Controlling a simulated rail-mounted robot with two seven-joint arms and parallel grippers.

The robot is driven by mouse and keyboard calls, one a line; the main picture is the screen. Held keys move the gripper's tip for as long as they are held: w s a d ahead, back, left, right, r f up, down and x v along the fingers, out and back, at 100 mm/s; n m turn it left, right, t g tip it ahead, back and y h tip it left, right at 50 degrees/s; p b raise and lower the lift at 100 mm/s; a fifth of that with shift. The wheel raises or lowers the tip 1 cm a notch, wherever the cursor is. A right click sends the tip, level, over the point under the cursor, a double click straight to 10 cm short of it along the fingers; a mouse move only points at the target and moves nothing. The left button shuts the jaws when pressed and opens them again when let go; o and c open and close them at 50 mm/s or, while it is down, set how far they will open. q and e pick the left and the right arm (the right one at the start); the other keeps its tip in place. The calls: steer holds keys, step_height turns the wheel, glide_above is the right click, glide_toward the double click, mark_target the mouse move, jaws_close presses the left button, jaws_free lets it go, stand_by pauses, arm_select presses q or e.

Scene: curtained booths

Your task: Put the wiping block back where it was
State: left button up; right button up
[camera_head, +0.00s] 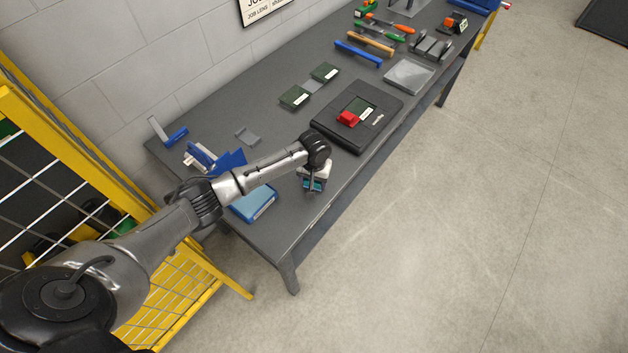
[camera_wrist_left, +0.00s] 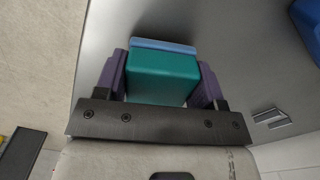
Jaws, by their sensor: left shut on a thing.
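The wiping block (camera_wrist_left: 162,78) is teal with a light blue pad along its far side. My left gripper (camera_wrist_left: 163,66) is shut on it, with one purple finger on each side. In the head view the left gripper (camera_head: 313,187) is over the near edge of the grey bench, and the teal block (camera_head: 315,184) shows small below the wrist. I cannot tell whether the block touches the bench top. The right gripper is not in view.
On the grey bench (camera_head: 225,111), a blue box (camera_head: 255,205) is left of the gripper. Several tools lie further right.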

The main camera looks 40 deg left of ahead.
arm_select(q)
steer(key=shift+f, duration=0.55)
steer(key=o, duration=0.9)
steer(key=shift+f, duration=0.15)
step_height(320, 180, up, 12)
steer(key=shift+r+p, duration=0.2)
steer(key=shift+p, duration=0.35)
